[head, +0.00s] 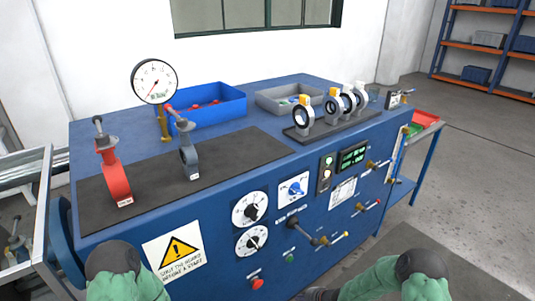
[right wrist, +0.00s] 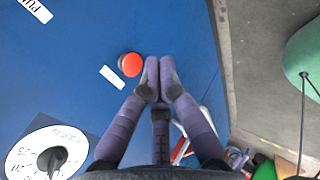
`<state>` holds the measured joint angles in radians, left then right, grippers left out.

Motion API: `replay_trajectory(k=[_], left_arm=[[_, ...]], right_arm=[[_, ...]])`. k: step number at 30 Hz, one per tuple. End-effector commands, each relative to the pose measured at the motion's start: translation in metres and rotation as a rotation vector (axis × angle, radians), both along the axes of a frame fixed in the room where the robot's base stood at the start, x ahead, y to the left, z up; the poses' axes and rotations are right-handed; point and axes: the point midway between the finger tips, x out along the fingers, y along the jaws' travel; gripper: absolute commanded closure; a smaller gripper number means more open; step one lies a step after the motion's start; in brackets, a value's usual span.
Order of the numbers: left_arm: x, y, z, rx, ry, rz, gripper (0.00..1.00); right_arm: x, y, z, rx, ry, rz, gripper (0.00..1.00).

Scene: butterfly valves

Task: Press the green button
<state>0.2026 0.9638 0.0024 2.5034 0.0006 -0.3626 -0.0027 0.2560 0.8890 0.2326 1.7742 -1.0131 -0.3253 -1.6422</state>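The green button (head: 290,258) is small and sits low on the blue bench's front panel, right of the red button (head: 257,284). My right arm comes in at the bottom right of the head view; a dark part at the bottom edge may belong to its gripper. In the right wrist view, my right gripper (right wrist: 160,68) has its fingertips together with nothing visible between them. The red button (right wrist: 130,64) is just left of the fingertips there; I cannot tell whether they touch. The green button does not show in that view. My left gripper is out of view.
The panel has two dials (head: 250,208), a blue switch (head: 293,189), a long dark lever (head: 303,232) and several yellow-tipped handles. A warning sign (head: 173,249) is at its left. A pressure gauge (head: 154,81) and valves stand on top. A dial (right wrist: 48,152) shows in the wrist view.

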Motion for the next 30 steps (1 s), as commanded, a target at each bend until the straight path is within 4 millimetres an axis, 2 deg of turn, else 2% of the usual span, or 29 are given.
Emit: replay_trajectory(k=[1, 9, 15, 21, 25, 30], left_arm=[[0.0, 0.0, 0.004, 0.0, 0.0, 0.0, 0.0], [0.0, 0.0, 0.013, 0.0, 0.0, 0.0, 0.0], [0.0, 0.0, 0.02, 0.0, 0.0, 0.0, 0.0], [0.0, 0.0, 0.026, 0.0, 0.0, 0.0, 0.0], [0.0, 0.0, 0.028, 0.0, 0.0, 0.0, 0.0], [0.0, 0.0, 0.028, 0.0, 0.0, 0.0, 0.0]], right_arm=[[-0.016, 0.006, 0.0, 0.066, 0.092, -0.112, 1.0], [-0.106, 0.027, -0.005, 0.374, 0.605, -0.829, 1.0], [-0.18, 0.033, -0.002, 0.515, 0.937, -1.412, 1.0], [-0.247, 0.034, 0.007, 0.578, 1.145, -1.951, 1.0], [-0.272, 0.032, 0.012, 0.591, 1.197, -2.173, 1.0], [-0.284, 0.031, 0.014, 0.595, 1.214, -2.276, 1.0]])
